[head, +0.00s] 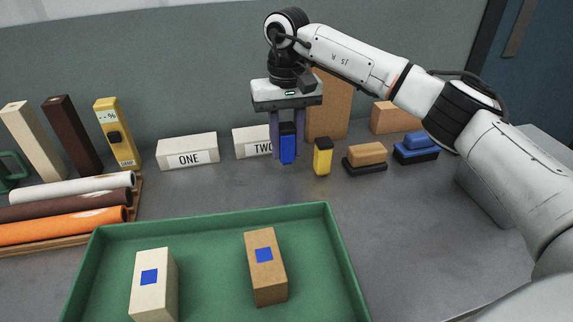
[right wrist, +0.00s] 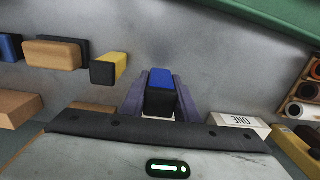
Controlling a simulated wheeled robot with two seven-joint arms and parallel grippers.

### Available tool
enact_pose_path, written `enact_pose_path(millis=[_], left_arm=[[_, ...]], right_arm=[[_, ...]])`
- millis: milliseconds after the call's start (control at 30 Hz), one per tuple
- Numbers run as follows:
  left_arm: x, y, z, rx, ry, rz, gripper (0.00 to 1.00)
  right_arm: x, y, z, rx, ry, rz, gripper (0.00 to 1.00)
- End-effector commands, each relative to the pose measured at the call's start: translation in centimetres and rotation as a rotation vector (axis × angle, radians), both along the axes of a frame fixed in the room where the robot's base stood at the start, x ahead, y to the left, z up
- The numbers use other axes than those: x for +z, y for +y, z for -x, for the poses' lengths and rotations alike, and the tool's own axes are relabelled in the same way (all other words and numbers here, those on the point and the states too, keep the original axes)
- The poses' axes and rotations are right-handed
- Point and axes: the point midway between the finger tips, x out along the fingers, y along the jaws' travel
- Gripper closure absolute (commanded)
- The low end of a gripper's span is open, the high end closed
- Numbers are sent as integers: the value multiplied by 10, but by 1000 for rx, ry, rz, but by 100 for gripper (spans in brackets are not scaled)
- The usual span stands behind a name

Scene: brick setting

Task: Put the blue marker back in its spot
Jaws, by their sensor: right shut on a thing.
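The blue marker (head: 288,150) is a short upright block with a black top and a blue body. My right gripper (head: 288,138) is shut on it from above, with a finger on each side. In the right wrist view the marker (right wrist: 161,92) sits between the two fingers of my right gripper (right wrist: 154,97). It is at the back of the grey table, left of a yellow marker with a black top (head: 322,157). I cannot tell whether its base touches the table. My left gripper is not in view.
White blocks labelled ONE (head: 188,152) and TWO (head: 250,142) stand to the left. Erasers (head: 366,154) and (head: 415,146) lie to the right. A green tray (head: 215,215) with two blue-marked blocks is in front. The table between is clear.

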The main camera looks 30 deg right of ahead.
Motion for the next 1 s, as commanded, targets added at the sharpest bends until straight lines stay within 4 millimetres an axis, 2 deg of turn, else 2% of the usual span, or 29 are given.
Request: enact_pose_path(millis=[167,400,767,800,900,1000], left_arm=[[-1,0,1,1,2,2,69],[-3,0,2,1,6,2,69],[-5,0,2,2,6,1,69],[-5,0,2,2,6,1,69],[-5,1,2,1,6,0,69],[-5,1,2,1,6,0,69]], right_arm=[[-14,0,0,-1,0,0,86],[-45,0,0,-1,0,0,86],[-49,0,0,-1,-1,0,86],[-49,0,0,-1,-1,0,69],[-49,0,0,-1,-1,0,53],[-49,0,0,-1,-1,0,53]])
